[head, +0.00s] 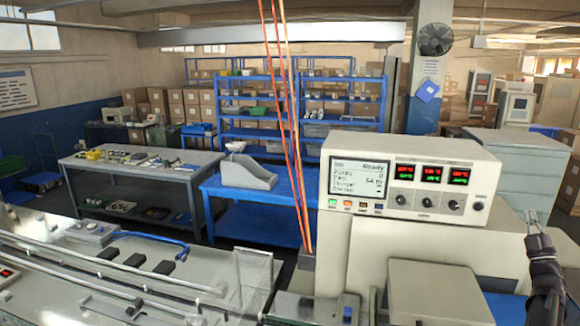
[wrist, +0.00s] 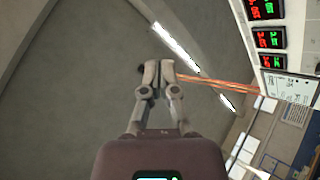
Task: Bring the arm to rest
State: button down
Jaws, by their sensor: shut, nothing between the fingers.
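My gripper (head: 532,216) stands at the right edge in the head view, with its fingers pointing up beside the wrapper's control box (head: 410,180). In the wrist view my gripper (wrist: 158,68) is shut and empty, with its two grey fingers close together. The control box is cream, with a screen that reads Ready, three red and green displays, knobs and small coloured buttons. Its panel shows sideways at the right of the wrist view (wrist: 290,85). Most of my arm is outside the head view.
Orange-red lines (head: 286,120) run up left of the control box. The conveyor section (head: 130,275) lies at the lower left. Behind stand a grey workbench (head: 135,170) with small parts, a blue table (head: 255,195) and blue shelves (head: 255,100). A grey cabinet (head: 520,160) stands behind my gripper.

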jog(key=w+a+f+m+g+h, duration=0.6)
jog(key=w+a+f+m+g, duration=0.3)
jog(key=w+a+m, duration=0.15)
jog(key=a+f+g+y, duration=0.1)
jog(key=a+f+g, duration=0.1)
jog(key=a+f, duration=0.2)
jog(key=a+f+m+g+y, duration=0.1)
jog(key=a+f+g+y, duration=0.1)
jog(key=a+f, duration=0.3)
jog(key=a+f+g+y, duration=0.1)
jog(key=a+f+g, duration=0.2)
jog(key=a, duration=0.8)
jog(key=shift+s+a+f+m, duration=0.15)
jog(key=shift+s+f+m, duration=0.05)
jog(key=shift+f, duration=0.45)
jog(key=shift+s+a+f+m, duration=0.1)
jog(key=shift+s+f+m, duration=0.1)
jog(key=shift+f, duration=0.4)
jog(key=s+a+f+n+g+y, duration=0.1)
jog(key=s+a+f+g+y, duration=0.3)
jog(key=s+a, duration=0.6)
jog(key=s+a+f+n+g+y, duration=0.1)
jog(key=s+a+f+g, duration=0.45)
jog(key=a, duration=0.75)
jog(key=s+f+g+b, duration=0.1)
jog(key=s+f+b, duration=0.3)
jog(key=f+b, duration=0.6)
jog(key=shift+s+a+f+b, duration=0.15)
jog(key=shift+a+f+b, duration=0.2)
jog(key=shift+b, duration=0.65)
